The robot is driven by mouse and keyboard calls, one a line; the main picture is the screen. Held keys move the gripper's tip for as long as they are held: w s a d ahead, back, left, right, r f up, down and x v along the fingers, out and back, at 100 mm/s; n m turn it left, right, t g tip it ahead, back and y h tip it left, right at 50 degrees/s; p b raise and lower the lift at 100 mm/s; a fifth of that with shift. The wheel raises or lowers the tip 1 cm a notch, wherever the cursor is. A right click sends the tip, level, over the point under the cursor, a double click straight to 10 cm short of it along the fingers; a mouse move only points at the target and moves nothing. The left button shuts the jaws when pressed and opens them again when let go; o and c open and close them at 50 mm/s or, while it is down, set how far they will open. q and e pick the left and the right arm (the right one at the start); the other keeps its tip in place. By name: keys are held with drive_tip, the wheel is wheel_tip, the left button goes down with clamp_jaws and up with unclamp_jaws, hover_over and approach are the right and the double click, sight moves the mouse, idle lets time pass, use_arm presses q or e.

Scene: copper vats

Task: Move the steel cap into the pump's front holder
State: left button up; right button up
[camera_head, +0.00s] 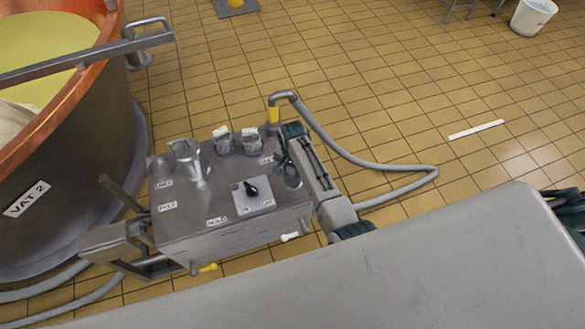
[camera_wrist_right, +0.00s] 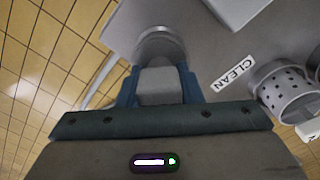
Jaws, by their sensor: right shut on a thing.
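The steel cap (camera_wrist_right: 160,44), a grey round piece, shows between the fingers of my right gripper (camera_wrist_right: 160,88) in the right wrist view. The fingers are shut on it. In the head view my right gripper (camera_head: 287,160) is at the right end of the pump's top, and the cap (camera_head: 292,178) is small there, just beside the fingers. The cap is at the pump top by the CLEAN label (camera_wrist_right: 233,76); I cannot tell whether it touches the surface. The grey box-shaped pump (camera_head: 240,236) stands left of my right arm. My left gripper is out of view.
A grey hose (camera_head: 350,155) loops behind. Copper vat (camera_head: 62,170) is left; a grey surface (camera_head: 400,270) lies in front.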

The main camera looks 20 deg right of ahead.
drive_tip(key=o, duration=1.2)
drive_tip(key=shift+c, duration=0.2)
wheel_tip(320, 180, up, 11)
drive_tip(key=shift+f, duration=0.1)
drive_tip(key=shift+s, duration=0.1)
